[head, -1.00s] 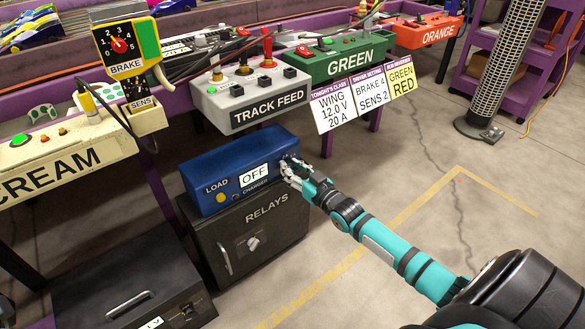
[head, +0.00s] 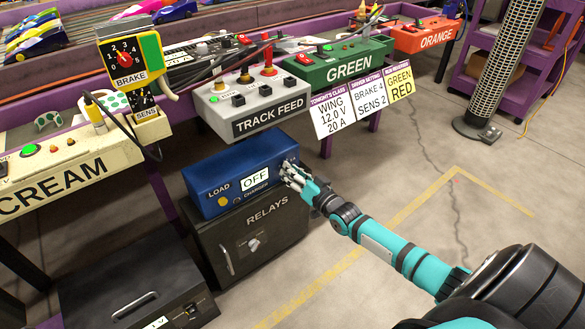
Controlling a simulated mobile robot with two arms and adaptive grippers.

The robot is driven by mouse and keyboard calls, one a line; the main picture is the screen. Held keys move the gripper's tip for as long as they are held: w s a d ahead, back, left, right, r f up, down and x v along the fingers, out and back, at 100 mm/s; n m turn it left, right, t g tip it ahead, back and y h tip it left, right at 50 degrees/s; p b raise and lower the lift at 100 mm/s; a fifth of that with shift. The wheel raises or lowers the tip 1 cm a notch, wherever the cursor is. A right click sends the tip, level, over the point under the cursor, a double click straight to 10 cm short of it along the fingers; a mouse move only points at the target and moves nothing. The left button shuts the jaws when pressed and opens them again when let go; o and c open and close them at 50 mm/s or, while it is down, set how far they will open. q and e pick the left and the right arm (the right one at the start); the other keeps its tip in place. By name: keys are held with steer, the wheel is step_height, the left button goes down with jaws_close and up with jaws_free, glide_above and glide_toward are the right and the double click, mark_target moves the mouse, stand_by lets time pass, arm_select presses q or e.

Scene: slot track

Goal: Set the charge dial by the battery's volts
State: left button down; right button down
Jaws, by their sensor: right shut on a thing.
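The blue charger (head: 222,169) stands on top of the dark relay cabinet (head: 285,228). Its front carries a yellow round part by the word LOAD and a white display (head: 255,178) that reads OFF. My right gripper (head: 290,172) is at the right end of the charger's front, shut on what appears to be the charge dial there. The fingers cover the dial, so its pointer and marks cannot be read. I cannot make out a battery or its volts marking. My left gripper is not in view.
The grey TRACK FEED box (head: 215,115) overhangs behind the charger. A black case (head: 95,270) lies at the lower left. The floor to the right is clear around my right arm.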

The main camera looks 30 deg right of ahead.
steer(key=shift+f+m, duration=0.1)
steer(key=shift+m, duration=3)
steer(key=c, duration=1.1)
jaws_free()
steer(key=s, duration=0.8)
steer(key=s+d, duration=0.1)
steer(key=s, duration=0.3)
